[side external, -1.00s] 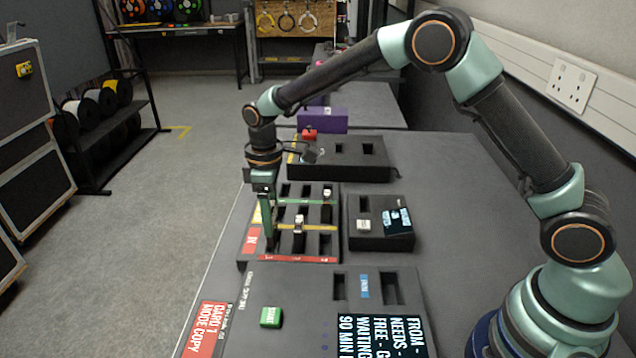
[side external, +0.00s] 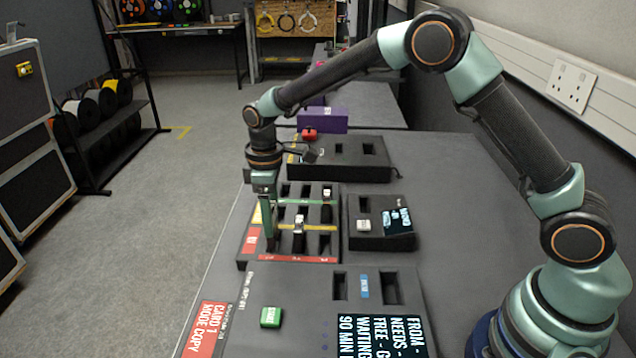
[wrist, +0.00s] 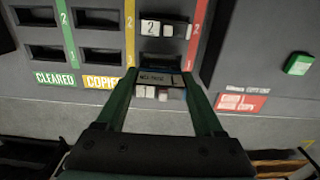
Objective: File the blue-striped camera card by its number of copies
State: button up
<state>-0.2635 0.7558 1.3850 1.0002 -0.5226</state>
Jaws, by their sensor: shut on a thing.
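My gripper (wrist: 160,92) is shut on a small card (wrist: 150,77) with a dark lettered label, whose lower face shows white and pinkish blocks. The rack has green, yellow and red strips and "CLEARED" and "COPIED" labels.
A card marked 2 (wrist: 163,28) stands in the neighbouring slot, close to my fingers. Another card (side external: 327,193) stands farther back. A small block with a screen (side external: 397,222) is right of the rack. A green button (side external: 271,317) and a red-labelled panel (side external: 208,328) are in front.

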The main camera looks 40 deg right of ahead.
jog(key=shift+f, duration=1.65)
dwell(2.0)
jog(key=o, duration=1.5)
jog(key=shift+o, duration=0.2)
jog(key=shift+r, duration=0.15)
jog(key=shift+r, duration=3.65)
jog(key=s+d+r+m+t, duration=0.4)
jog(key=s+d+r+m, duration=0.2)
jog(key=s+d+r, duration=0.6)
jog(key=s+d+m+t, duration=0.1)
jog(key=s+m, duration=0.2)
jog(key=s, duration=0.5)
jog(key=shift+r+t, duration=0.3)
jog(key=shift+r, duration=0.1)
